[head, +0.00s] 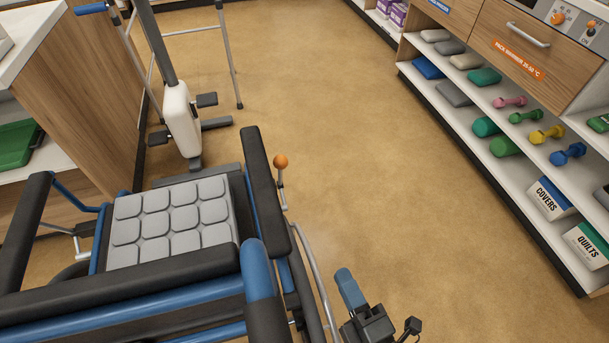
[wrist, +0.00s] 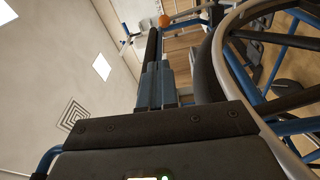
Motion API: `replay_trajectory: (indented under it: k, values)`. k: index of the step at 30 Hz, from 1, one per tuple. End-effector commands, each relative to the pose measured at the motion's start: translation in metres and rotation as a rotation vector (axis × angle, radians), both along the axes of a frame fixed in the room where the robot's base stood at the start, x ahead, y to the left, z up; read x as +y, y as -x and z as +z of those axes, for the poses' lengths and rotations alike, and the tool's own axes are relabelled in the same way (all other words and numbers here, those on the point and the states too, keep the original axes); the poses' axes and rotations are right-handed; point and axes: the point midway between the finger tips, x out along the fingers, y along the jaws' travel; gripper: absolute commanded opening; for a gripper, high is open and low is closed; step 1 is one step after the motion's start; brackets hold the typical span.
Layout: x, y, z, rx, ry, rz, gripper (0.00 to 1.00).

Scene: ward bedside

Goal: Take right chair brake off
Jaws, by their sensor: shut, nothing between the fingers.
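The right chair brake is a thin metal lever with an orange ball knob (head: 281,162), standing upright by the front of the wheelchair's right side. The knob also shows in the wrist view (wrist: 164,20), beyond my fingertips. The wheelchair has a grey padded seat cushion (head: 172,222), black armrests and a blue frame. My gripper (head: 343,276) is outside the right wheel, behind the knob and apart from it. Its blue fingers are together and empty, as the wrist view shows (wrist: 159,70).
The right wheel's push rim (head: 318,275) is close beside my gripper; the wheel fills the right of the wrist view (wrist: 222,60). Shelves (head: 480,130) line the right. The floor between (head: 350,120) is clear.

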Motion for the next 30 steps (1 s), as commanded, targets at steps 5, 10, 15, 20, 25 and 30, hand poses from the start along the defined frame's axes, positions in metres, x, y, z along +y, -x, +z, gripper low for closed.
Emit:
replay_trajectory:
  k: [5, 10, 15, 20, 25, 30]
  values:
    - [0.010, -0.015, -0.014, -0.045, 0.073, 0.029, 0.00]
    - [0.012, -0.018, -0.015, -0.054, 0.088, 0.035, 0.00]
    - [0.012, -0.017, -0.015, -0.054, 0.087, 0.034, 0.00]
    - [0.013, -0.021, -0.014, -0.054, 0.086, 0.034, 0.00]
    - [0.022, -0.039, -0.012, -0.055, 0.085, 0.033, 0.00]
    - [0.036, -0.069, -0.010, -0.055, 0.084, 0.033, 0.00]
